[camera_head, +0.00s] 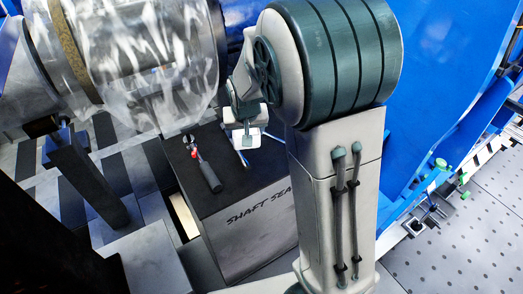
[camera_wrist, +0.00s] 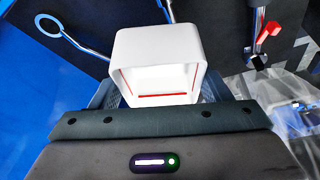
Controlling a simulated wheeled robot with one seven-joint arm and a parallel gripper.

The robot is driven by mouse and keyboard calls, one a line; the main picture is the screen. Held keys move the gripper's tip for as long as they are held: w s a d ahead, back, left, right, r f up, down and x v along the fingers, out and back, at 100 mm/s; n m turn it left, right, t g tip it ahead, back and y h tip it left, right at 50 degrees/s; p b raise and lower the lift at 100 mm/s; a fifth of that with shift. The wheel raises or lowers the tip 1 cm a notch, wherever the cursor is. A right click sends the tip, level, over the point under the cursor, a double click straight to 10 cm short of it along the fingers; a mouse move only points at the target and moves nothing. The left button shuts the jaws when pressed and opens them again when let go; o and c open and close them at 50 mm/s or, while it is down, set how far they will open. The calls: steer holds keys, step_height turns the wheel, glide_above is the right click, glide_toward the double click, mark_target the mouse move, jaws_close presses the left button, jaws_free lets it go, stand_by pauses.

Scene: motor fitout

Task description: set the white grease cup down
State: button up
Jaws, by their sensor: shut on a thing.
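The white grease cup (camera_wrist: 158,48) is a square, rounded-edge cup with a thin red line inside; it fills the upper middle of the wrist view. My gripper (camera_wrist: 158,92) is shut on it, with dark fingers at its left and right sides. In the head view, the cup (camera_head: 246,139) shows small below my gripper (camera_head: 243,122), over the back right part of a black-topped box (camera_head: 235,190) lettered "SHAFT SEA". I cannot tell whether the cup touches the box top.
A tool with a black handle and red part (camera_head: 207,172) lies on the box top, left of the cup. The box top's front is clear.

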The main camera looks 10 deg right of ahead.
steer(key=d+f, duration=0.1)
steer(key=d, duration=0.1)
steer(key=s+d+f+b, duration=0.1)
steer(key=d, duration=0.1)
steer(key=d+f, duration=0.2)
steer(key=shift+s+d, duration=0.2)
steer(key=shift+d, duration=0.05)
steer(key=shift+f+b, duration=0.7)
steer(key=shift+f, duration=1.3)
steer(key=shift+f, duration=0.1)
steer(key=shift+f, duration=0.15)
steer(key=o, duration=1)
steer(key=shift+c, duration=0.2)
steer(key=shift+r, duration=0.25)
